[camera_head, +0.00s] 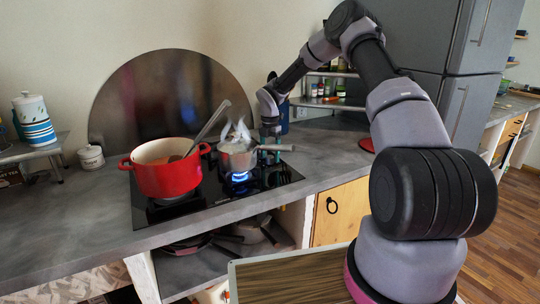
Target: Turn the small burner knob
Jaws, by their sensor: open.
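A black cooktop (279,178) is set into the grey counter.
A red pot (166,173) with a spoon in it stands left of the saucepan. A round dark panel (165,90) leans on the wall behind. A blue bottle (284,117) stands behind my gripper. The counter (325,150) right of the cooktop is mostly clear.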

